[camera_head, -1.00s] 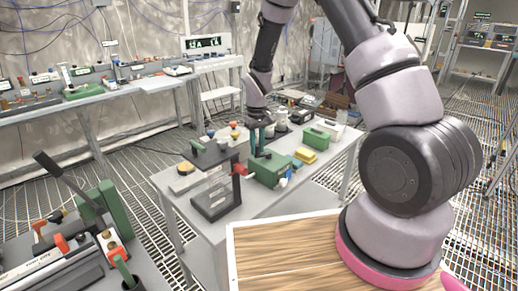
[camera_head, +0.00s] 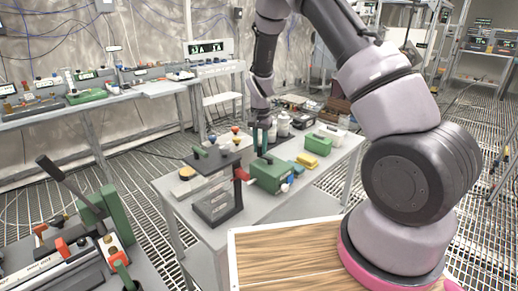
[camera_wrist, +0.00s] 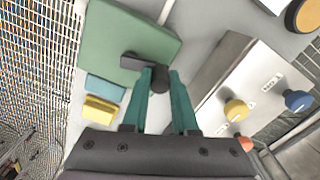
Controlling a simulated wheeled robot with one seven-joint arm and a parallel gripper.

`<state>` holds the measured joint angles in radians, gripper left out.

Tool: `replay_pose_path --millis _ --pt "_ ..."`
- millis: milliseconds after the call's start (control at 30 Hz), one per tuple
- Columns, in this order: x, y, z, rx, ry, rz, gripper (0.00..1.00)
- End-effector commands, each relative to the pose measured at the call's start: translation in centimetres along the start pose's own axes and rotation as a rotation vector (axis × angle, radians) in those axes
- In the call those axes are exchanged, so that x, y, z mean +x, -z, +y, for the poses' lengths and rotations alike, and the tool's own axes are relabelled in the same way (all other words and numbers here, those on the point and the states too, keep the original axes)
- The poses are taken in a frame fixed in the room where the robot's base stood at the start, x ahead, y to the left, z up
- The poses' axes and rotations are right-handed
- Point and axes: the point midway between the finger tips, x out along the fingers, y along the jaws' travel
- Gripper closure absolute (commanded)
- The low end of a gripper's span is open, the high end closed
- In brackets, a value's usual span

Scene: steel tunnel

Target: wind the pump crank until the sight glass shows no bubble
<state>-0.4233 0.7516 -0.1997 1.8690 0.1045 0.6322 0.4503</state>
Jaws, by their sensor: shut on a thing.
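The pump is a green box (camera_head: 268,175) on the middle table, and its green face also fills the upper left of the wrist view (camera_wrist: 112,40). A dark crank arm (camera_wrist: 135,61) sticks out over that face and ends in a round black knob (camera_wrist: 160,82). My gripper (camera_head: 262,150) is over the pump, its teal fingers shut on the crank knob, as the wrist view shows (camera_wrist: 162,76). In the head view the crank is mostly hidden by the fingers. I cannot clearly make out the sight glass or any bubble.
A dark stand (camera_head: 217,203) is left of the pump. A metal box with yellow and blue knobs (camera_wrist: 238,85) lies beside my fingers. Small blue and yellow blocks (camera_wrist: 101,108) and a second green box (camera_head: 320,140) are nearby. A wooden board (camera_head: 290,255) is in front.

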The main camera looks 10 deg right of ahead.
Motion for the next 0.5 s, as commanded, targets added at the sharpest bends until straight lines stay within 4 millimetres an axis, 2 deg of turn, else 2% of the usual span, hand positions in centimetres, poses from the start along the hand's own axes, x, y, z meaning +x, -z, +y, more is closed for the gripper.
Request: replay_pose_path --millis 233,500 --pt "-0.04 0.66 0.07 0.140 0.002 0.001 1.00" --pt "-0.06 0.95 0.17 0.210 0.002 0.002 1.00"
